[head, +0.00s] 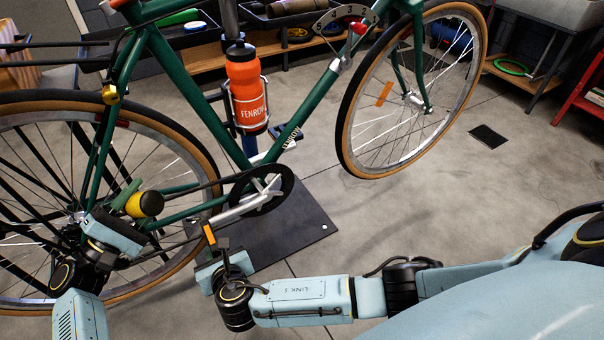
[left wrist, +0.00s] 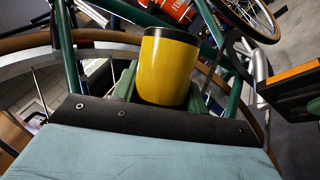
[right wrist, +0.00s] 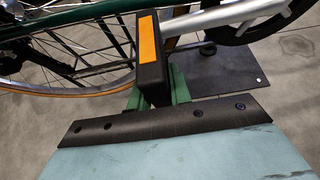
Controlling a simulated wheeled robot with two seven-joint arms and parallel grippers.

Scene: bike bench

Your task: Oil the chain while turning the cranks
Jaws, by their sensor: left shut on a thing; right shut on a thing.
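The green bike (head: 295,125) stands over the floor, its chainring (head: 287,183) and silver crank (head: 238,209) in the middle of the head view. The chain (head: 205,187) runs from the chainring toward the rear wheel. My left gripper (head: 125,198) is shut on a yellow oil bottle (head: 135,206) with a black end, held close to the chain's rear part. The bottle fills the middle of the left wrist view (left wrist: 168,70); its tip is hidden. My right gripper (head: 216,250) is shut on the black pedal with an orange reflector (head: 209,235), also seen in the right wrist view (right wrist: 149,50).
A dark stand plate (head: 305,225) lies under the bike. An orange bottle (head: 246,90) sits in the frame's cage. The rear wheel (head: 190,135) is close behind my left gripper. Benches line the back.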

